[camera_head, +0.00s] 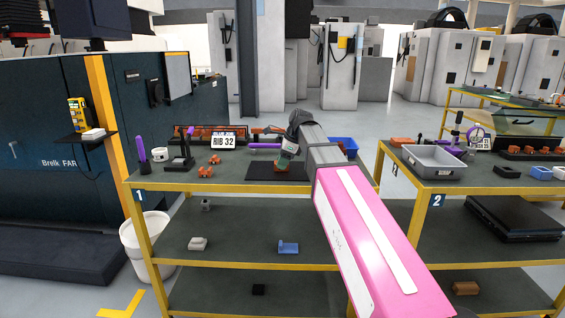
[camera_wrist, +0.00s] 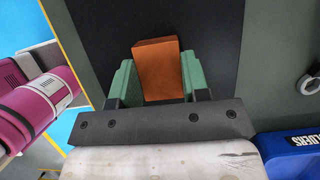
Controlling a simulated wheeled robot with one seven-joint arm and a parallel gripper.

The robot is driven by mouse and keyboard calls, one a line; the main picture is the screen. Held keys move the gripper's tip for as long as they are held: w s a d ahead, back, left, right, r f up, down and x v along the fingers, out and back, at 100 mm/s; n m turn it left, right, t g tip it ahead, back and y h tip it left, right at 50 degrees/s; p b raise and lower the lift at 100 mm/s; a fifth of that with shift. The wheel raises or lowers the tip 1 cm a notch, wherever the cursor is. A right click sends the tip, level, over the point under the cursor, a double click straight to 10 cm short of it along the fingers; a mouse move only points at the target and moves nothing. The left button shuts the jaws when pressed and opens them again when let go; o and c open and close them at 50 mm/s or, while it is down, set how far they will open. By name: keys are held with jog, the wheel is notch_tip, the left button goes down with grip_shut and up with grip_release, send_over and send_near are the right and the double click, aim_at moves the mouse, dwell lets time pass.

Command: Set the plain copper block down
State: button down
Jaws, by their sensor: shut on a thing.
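The plain copper block (camera_wrist: 158,68) is an orange-brown block between the two green fingers of my gripper (camera_wrist: 157,62) in the wrist view. The gripper is shut on it. Behind the block is a black mat (camera_wrist: 215,25). In the head view, my gripper (camera_head: 282,163) is low over the black mat (camera_head: 258,172) on the top of bench 1 (camera_head: 225,184). The block is mostly hidden there by the gripper. I cannot tell whether its underside touches the mat.
A blue bin (camera_head: 345,144) stands right of the mat, behind my arm; it also shows in the wrist view (camera_wrist: 290,150). Small copper pieces (camera_head: 207,171) lie left of the mat. A RIB 32 sign (camera_head: 223,141) stands behind. Bench 2 holds a grey tray (camera_head: 434,158).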

jog(key=c, duration=0.6)
grip_release()
jog(key=v, duration=1.2)
jog(key=shift+r, duration=0.1)
